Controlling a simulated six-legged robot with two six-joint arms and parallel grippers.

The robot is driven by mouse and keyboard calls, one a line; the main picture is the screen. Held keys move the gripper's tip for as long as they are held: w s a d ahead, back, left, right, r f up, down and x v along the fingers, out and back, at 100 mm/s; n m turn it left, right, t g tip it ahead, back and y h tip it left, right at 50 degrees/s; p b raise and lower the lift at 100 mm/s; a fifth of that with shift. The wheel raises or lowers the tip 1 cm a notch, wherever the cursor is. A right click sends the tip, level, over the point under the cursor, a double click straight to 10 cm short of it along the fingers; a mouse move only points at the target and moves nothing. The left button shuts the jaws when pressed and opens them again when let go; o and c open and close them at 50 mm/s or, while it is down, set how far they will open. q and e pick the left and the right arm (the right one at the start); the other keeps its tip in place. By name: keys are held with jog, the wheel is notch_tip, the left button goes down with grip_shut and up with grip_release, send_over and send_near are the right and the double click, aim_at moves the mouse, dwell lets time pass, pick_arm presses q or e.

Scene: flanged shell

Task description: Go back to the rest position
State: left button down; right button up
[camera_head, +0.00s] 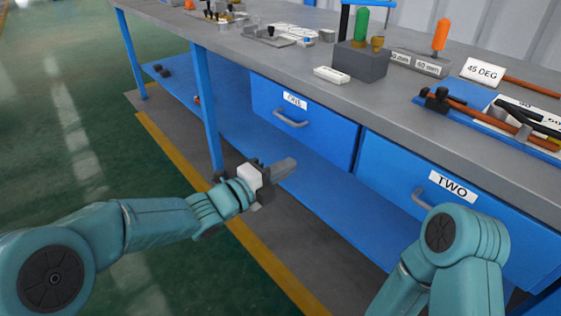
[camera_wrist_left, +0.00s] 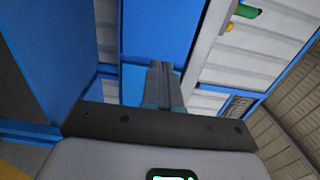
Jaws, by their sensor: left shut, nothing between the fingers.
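My left gripper (camera_head: 284,170) is in the head view, left of the middle, in front of the blue workbench and below its top. Its fingers are together and hold nothing. In the left wrist view the closed fingers (camera_wrist_left: 160,82) point toward the bench's blue underside and drawer. My right arm shows at the lower right of the head view as a bent teal elbow. The right gripper is out of view.
A grey benchtop (camera_head: 300,66) carries tools, a grey block (camera_head: 360,62) and a 45 DEG sign (camera_head: 484,71). Blue drawers ONE (camera_head: 300,118) and TWO (camera_head: 450,195) are shut. A lower blue shelf (camera_head: 330,192) lies beneath. The green floor at left is clear.

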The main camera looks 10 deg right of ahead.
pick_arm(q)
jog(key=s+a+f+n+y, duration=0.2)
jog(key=a+f+n+y, duration=0.35)
jog(key=f, duration=0.65)
jog(key=s+a+f+n+y, duration=0.2)
jog(key=a+f+n, duration=0.5)
jog(key=f, duration=0.5)
jog(key=s+a+f+n+g+y, duration=0.3)
jog(key=s+a+f+n+g, duration=0.25)
jog(key=s+f+n, duration=0.55)
jog(key=s+a+f+n+g, duration=0.1)
jog(key=s+f+n+g, duration=0.1)
jog(key=s+n, duration=0.35)
jog(key=s+f+n+g, duration=0.2)
jog(key=s, duration=0.7)
notch_tip(320, 180, up, 31)
jog(key=p, duration=3)
jog(key=shift+s+d+p, duration=0.15)
jog(key=shift+s+p, duration=0.25)
jog(key=shift+s, duration=0.05)
jog(key=shift+y, duration=0.25)
